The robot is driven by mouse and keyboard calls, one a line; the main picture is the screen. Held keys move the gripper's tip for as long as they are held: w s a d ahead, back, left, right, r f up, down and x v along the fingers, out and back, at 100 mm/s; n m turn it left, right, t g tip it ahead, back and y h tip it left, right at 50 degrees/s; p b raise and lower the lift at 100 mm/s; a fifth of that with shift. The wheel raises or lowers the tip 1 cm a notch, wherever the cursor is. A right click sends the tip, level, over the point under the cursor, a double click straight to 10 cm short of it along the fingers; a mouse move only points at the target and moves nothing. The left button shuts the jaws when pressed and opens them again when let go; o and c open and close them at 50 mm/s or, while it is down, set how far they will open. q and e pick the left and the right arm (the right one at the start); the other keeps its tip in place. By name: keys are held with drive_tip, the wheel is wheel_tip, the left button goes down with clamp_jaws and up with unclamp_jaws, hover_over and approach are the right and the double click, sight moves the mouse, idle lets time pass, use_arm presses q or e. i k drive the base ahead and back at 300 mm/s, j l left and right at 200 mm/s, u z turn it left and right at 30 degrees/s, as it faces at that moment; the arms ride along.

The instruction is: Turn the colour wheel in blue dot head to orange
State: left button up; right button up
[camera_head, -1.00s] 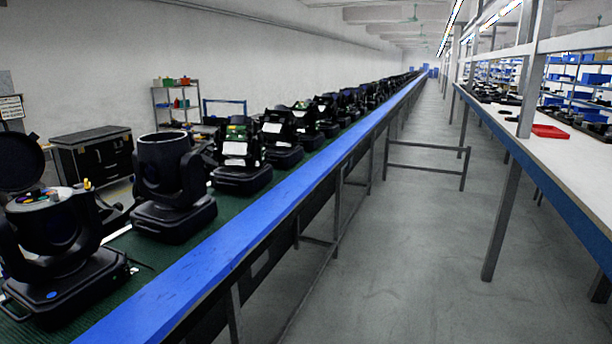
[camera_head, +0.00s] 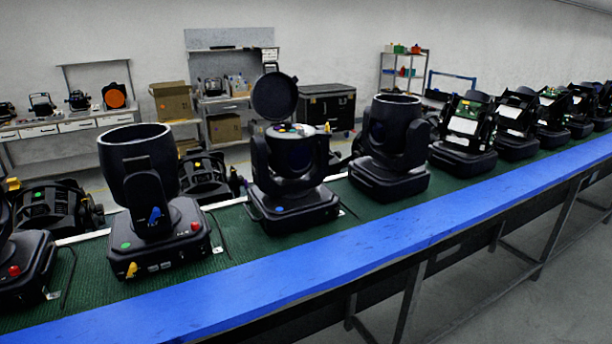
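The blue dot head (camera_head: 293,178) stands upright on the green belt in the middle of the view, with a small blue dot (camera_head: 280,208) on the front of its base. Its round dark lid (camera_head: 274,97) stands open behind its top. A colour wheel (camera_head: 290,129) with several small coloured patches shows in the open top. The patches are too small to tell which colour is set. Neither of my grippers is in view.
A head with a green dot (camera_head: 126,246), a blue lever and red and yellow knobs stands to the left. Another dark head (camera_head: 390,150) stands close on the right. A blue rail (camera_head: 330,258) runs along the belt's front edge. Benches and cabinets stand behind.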

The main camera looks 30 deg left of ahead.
sight(288, 128)
drive_tip(key=u, duration=1.15)
drive_tip(key=i+j+z, duration=0.1)
drive_tip(key=i, duration=0.5)
